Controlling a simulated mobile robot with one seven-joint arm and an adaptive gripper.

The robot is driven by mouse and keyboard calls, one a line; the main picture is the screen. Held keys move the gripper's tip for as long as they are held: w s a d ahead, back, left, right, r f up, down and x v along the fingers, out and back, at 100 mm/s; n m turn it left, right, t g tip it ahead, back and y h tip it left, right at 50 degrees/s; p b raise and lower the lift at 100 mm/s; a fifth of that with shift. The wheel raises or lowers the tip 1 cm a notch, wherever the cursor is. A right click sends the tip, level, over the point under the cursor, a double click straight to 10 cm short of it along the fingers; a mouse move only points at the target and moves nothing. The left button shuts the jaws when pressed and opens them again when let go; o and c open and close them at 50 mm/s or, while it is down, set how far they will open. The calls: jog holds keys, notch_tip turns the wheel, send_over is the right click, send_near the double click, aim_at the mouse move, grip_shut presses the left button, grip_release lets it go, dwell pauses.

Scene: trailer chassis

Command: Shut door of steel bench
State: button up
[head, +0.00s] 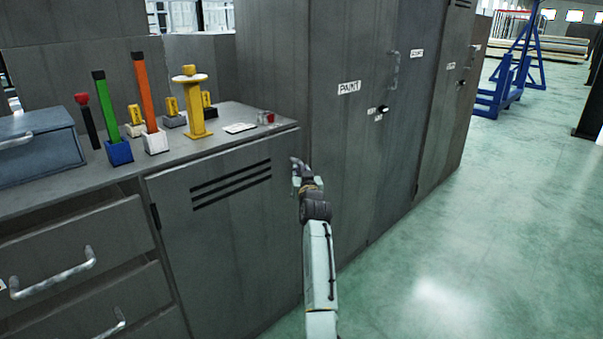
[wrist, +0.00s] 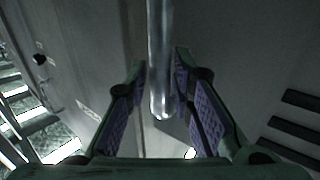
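The steel bench's door (head: 225,240) is a dark grey panel with three black slots, below the bench top in the head view. Its slots show at the right of the wrist view, where the door face (wrist: 245,65) fills that side. The door looks shut or nearly shut; I cannot tell if a small gap remains. My gripper (head: 297,172) is at the door's right edge. In the wrist view my gripper (wrist: 160,75) is open, its purple-padded fingers on either side of a metal bar handle (wrist: 160,40). The handle is hidden in the head view.
The bench top (head: 225,150) holds a yellow stand (head: 194,115), colored tools and a grey toolbox (head: 38,150). Drawers (head: 80,240) are left of the door. A tall cabinet labelled PAINT (head: 345,140) stands close on the right. Green floor (head: 460,240) is free farther right.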

jog(key=shift+o, duration=0.8)
jog(key=shift+a+r, duration=0.2)
jog(key=shift+s, duration=0.1)
jog(key=shift+s+f, duration=0.1)
jog(key=shift+s, duration=0.4)
jog(key=s+d, duration=0.2)
jog(key=s, duration=0.8)
jog(key=shift+s, duration=0.4)
jog(key=shift+a+f, duration=0.1)
